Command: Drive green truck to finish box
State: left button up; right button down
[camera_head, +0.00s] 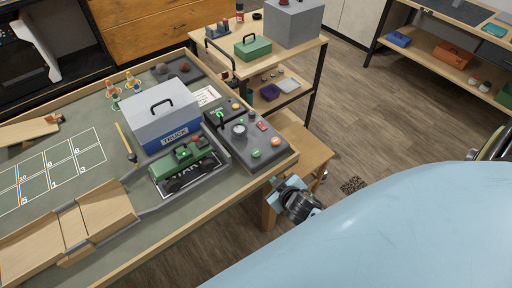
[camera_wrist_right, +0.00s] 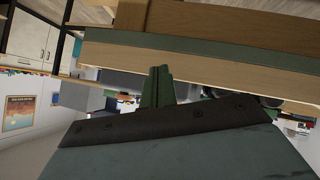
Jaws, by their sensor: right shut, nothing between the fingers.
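The green truck (camera_head: 186,158) stands on a marked pad (camera_head: 213,172) near the front edge of the table, its black wheels towards me. A grey control box (camera_head: 262,165) with a knob, a lever and coloured buttons is right of it. A numbered white grid (camera_head: 60,165) is painted on the left of the table. No area is legibly marked as a finish box. My right gripper (camera_head: 283,185) is shut and empty, just off the table's right corner and apart from the control box and truck. My left gripper is out of view.
A blue box marked TRUCK (camera_head: 168,137) with a grey lid stands behind the truck. Small cones (camera_head: 110,88) and rocks stand at the back. A wooden side table (camera_head: 310,45) holds a green case.

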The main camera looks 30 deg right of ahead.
jog(key=w+a+r+n+t+y+p, duration=0.1)
jog(key=w+r+n+y, duration=0.25)
jog(key=r, duration=0.35)
jog(key=w+a+r+n+t+y+p, duration=0.1)
jog(key=w+a+r+n+t+y, duration=0.15)
jog(key=w+r+n, duration=0.35)
jog(key=w+a+r+n+t+y, duration=0.1)
jog(key=w+r+n+y, duration=0.25)
jog(key=r, duration=0.55)
jog(key=s+d+f+n+g+p, duration=0.1)
jog(key=s+d+f+n+g, duration=0.1)
jog(key=d+f+g, duration=0.3)
jog(key=g, duration=0.3)
jog(key=shift+s+h, duration=0.35)
jog(key=shift+s, duration=0.05)
jog(key=shift+g, duration=0.25)
jog(key=b, duration=0.8)
send_over(260, 153)
notch_tip(260, 153, down, 7)
jog(key=shift+f+b, duration=0.45)
jog(key=shift+f, duration=0.4)
jog(key=shift+f, duration=0.15)
